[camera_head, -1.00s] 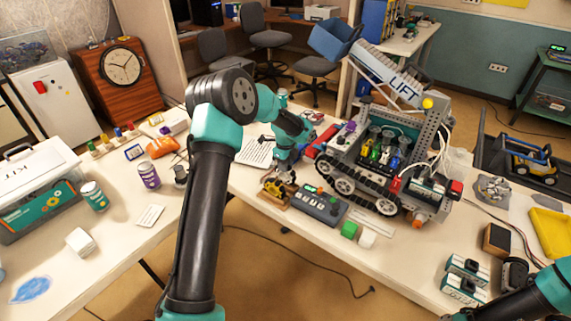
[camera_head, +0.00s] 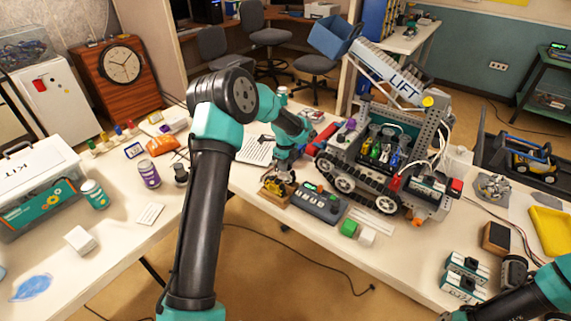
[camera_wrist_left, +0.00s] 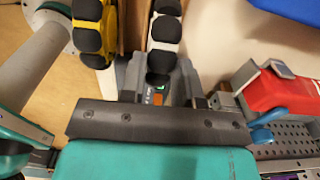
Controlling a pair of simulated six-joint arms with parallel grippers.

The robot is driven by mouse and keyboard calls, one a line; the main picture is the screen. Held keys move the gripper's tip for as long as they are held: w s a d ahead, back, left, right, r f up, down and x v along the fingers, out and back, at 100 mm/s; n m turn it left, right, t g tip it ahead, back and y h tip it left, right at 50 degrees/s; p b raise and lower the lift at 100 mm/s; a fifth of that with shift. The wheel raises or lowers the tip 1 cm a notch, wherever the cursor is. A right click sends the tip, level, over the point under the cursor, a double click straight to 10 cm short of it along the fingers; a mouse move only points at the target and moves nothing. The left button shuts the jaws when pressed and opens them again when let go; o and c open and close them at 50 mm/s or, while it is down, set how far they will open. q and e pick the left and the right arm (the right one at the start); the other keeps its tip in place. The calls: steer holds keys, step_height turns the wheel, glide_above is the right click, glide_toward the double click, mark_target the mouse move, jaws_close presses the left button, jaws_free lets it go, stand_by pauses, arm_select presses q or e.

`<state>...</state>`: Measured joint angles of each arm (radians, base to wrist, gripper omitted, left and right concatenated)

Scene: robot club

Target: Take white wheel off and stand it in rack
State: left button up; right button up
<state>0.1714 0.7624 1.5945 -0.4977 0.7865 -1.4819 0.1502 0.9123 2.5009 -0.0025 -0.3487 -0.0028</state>
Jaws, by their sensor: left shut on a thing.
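In the left wrist view, the white wheel (camera_wrist_left: 165,32) with black rollers stands edge-on between the grey fingers of my left gripper (camera_wrist_left: 158,82), which is shut on it. A yellow wheel (camera_wrist_left: 96,32) with black rollers is beside it on the left, apart from it. In the head view, my left gripper (camera_head: 285,168) hangs just above the small wooden rack (camera_head: 274,199), where the yellow wheel shows. The held wheel is mostly hidden there, and I cannot tell whether it touches the rack. Only my right arm's links show at bottom right; its gripper is out of view.
A grey control box (camera_head: 318,204) stands right beside the rack. The tracked LIFT robot (camera_head: 380,165) stands further right. A gap separates the left table.

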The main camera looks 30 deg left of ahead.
arm_select(q)
steer(key=shift+f, duration=0.5)
stand_by(0.4)
steer(key=o, duration=1)
steer(key=shift+c, duration=0.2)
steer(key=shift+r, duration=0.1)
steer(key=shift+r, duration=3.4)
